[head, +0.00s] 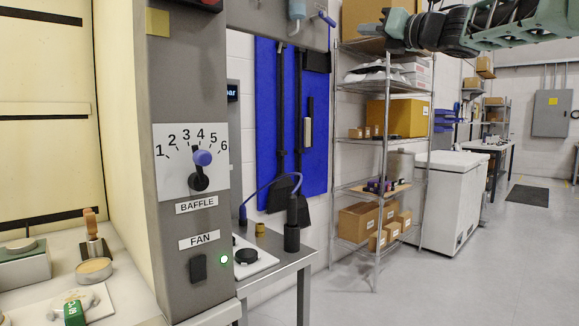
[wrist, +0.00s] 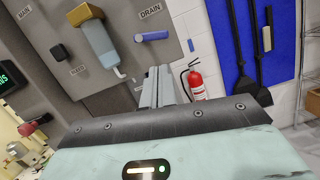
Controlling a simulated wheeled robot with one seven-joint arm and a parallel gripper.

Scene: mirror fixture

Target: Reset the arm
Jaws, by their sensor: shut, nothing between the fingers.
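My arm reaches in from the upper right of the head view, high up in front of the shelving. In the wrist view my gripper's grey fingers (wrist: 160,72) stand together and are shut, with nothing held. They point toward a grey panel (wrist: 188,45) with a blue DRAIN handle (wrist: 152,37). I cannot tell the exact gap to the panel; no contact shows.
A grey post with a baffle dial (head: 203,157) and a fan switch (head: 198,267) stands left of centre. A wire shelf (head: 387,130) with boxes and a white chest (head: 447,205) stand behind. A red extinguisher (wrist: 195,80) is by the wall.

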